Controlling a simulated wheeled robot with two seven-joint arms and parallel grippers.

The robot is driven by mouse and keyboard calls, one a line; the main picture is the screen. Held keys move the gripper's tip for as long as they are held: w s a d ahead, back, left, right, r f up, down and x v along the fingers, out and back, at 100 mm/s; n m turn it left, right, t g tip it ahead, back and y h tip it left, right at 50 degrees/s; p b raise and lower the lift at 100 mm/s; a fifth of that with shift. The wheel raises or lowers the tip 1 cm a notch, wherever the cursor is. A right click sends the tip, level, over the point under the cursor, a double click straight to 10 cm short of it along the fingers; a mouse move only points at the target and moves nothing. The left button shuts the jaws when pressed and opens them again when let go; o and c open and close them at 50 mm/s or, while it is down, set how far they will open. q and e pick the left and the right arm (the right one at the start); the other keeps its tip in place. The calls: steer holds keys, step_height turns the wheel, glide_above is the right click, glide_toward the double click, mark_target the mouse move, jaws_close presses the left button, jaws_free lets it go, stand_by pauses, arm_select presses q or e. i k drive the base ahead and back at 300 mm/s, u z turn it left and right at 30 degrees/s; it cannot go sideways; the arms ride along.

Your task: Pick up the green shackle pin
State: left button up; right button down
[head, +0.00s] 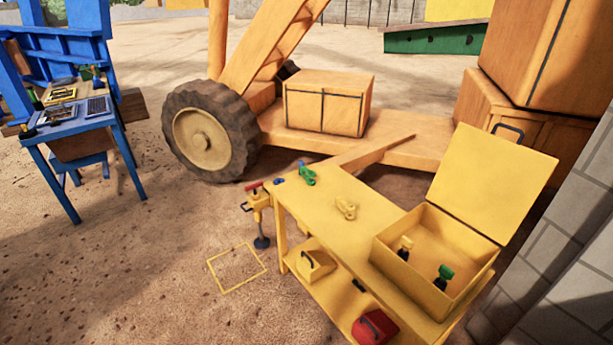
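A small green piece (307,175), shaped like a shackle, lies near the far left end of the yellow workbench (350,235). A small blue part (300,164) sits against its far side. It is too small to tell whether a separate green pin is there. A yellow shackle-like piece (346,208) lies nearer the middle of the bench. In the open yellow box (408,276) on the bench stand a dark item with a green top (443,276) and one with a yellow top (405,248). Neither of my grippers is in view.
A vise-like tool with a red top (257,203) is at the bench's left end. A red case (374,328) and a yellow box (314,265) are on its lower shelf. A blue table (75,130) stands left. A large wheel (206,132) is behind. Sandy ground lies between.

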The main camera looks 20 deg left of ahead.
mark_target(446, 273)
steer(key=k, duration=0.45)
steer(key=u, duration=0.55)
steer(key=i, duration=1.05)
steer(key=z, duration=0.8)
steer(key=i, duration=0.55)
steer(key=z, duration=0.45)
